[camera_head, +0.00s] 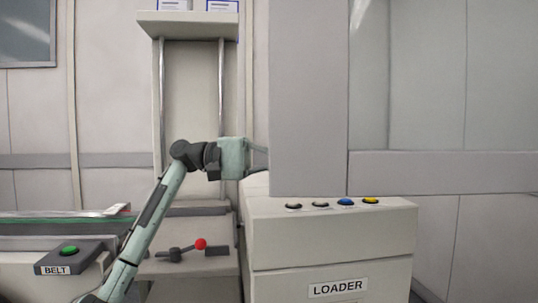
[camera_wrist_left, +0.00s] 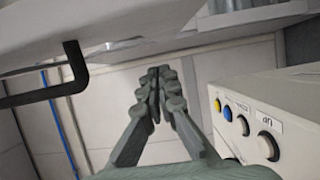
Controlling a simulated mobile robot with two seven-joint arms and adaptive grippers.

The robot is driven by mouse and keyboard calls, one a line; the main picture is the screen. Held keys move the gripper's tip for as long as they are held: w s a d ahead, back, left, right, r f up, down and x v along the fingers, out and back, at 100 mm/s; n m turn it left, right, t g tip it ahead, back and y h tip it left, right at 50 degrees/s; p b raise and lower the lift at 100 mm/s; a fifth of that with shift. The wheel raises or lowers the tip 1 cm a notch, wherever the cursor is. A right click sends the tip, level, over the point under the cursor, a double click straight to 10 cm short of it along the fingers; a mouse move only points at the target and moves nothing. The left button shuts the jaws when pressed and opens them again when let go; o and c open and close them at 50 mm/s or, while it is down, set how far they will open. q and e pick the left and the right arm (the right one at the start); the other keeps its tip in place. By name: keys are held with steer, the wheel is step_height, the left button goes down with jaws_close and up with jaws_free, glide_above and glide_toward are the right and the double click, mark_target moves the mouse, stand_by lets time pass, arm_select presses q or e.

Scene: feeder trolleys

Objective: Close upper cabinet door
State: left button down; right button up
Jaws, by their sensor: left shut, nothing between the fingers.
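The upper cabinet door (camera_head: 308,100) is a large light-grey panel with a wide frame and a see-through pane. It stands close in front of me above the loader and fills the upper right of the head view. My left gripper (camera_wrist_left: 157,88) is shut and empty. In the head view its wrist reaches in from the left, and its fingertips are hidden behind the door's left edge. In the left wrist view a black bar handle (camera_wrist_left: 75,70) is to the left of the fingers, apart from them, below a pale panel (camera_wrist_left: 100,28). My right gripper is out of view.
The loader box (camera_head: 330,238) with several buttons stands below the door; it is close on the right in the left wrist view (camera_wrist_left: 285,105). A belt button box (camera_head: 70,257) and a red-knobbed lever (camera_head: 200,244) are at lower left. A tall frame (camera_head: 190,100) stands behind my arm.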

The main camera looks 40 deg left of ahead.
mark_target(298, 163)
arm_select(q)
steer(key=shift+s+d, duration=1.35)
steer(key=shift+s, duration=0.15)
steer(key=shift+s, duration=0.1)
